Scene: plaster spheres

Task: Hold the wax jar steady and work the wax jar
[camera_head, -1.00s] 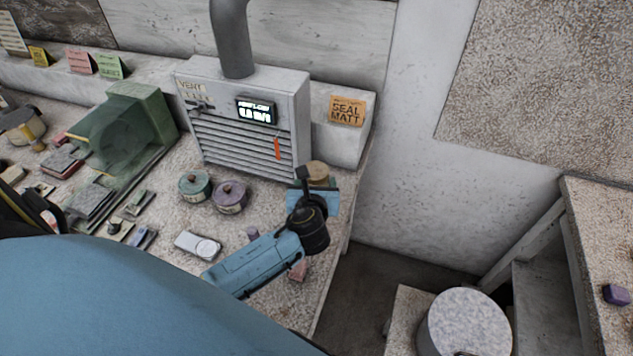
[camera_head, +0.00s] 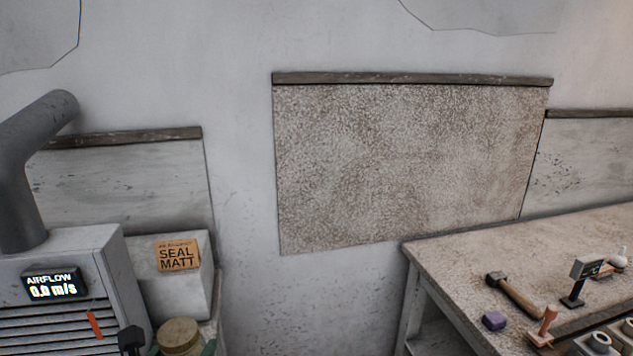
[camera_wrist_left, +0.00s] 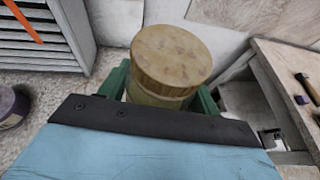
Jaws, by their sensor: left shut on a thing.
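The wax jar (camera_head: 179,337) is a round, yellowish-tan jar with a flat lid, at the bottom edge of the head view, partly cut off. In the left wrist view the wax jar (camera_wrist_left: 170,62) stands upright, lid uppermost, and its lower part is hidden behind my wrist. My left gripper (camera_wrist_left: 161,92) has a green finger on each side of the jar and is shut on it, below the lid. I cannot tell whether the jar touches the bench. My right gripper is in neither view.
A grey vent box (camera_head: 75,255) with a 0.0 m/s airflow display stands left of the jar. A "SEAL MATT" card (camera_head: 178,255) is behind it. A purple pot (camera_wrist_left: 12,105) is at the left. The right bench (camera_head: 450,262) holds a mallet (camera_head: 514,295) and a purple block (camera_head: 494,321).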

